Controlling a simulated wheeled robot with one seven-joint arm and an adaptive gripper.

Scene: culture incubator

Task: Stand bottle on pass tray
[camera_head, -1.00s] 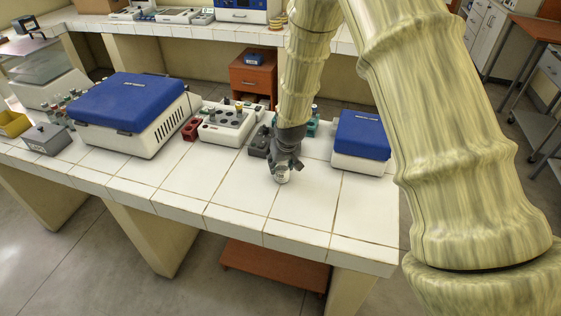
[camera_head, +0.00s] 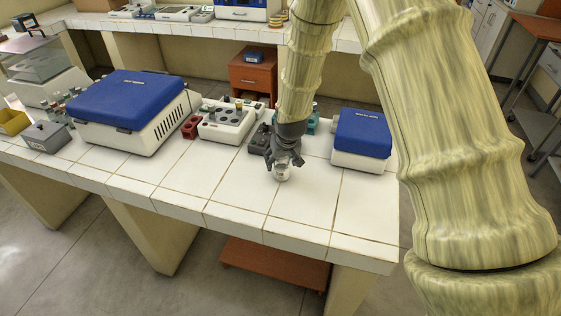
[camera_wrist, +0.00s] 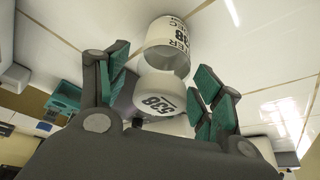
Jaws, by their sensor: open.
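A small clear and white bottle (camera_head: 281,174) with dark lettering stands upright on the white tiled bench. In the wrist view the bottle (camera_wrist: 167,48) shows its printed label, with a white cap marked 538 nearer the camera. My gripper (camera_head: 284,161) points down over the bottle with its fingers spread. In the wrist view my gripper (camera_wrist: 162,75) has its teal-padded fingers on both sides of the bottle's cap end, with visible gaps. I cannot pick out a pass tray in either view.
A blue-lidded device (camera_head: 361,136) stands close on the right. A white block device (camera_head: 228,122) and a larger blue-lidded machine (camera_head: 130,108) stand to the left. Bare tiles (camera_head: 185,178) lie left and in front of the bottle, up to the bench's front edge.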

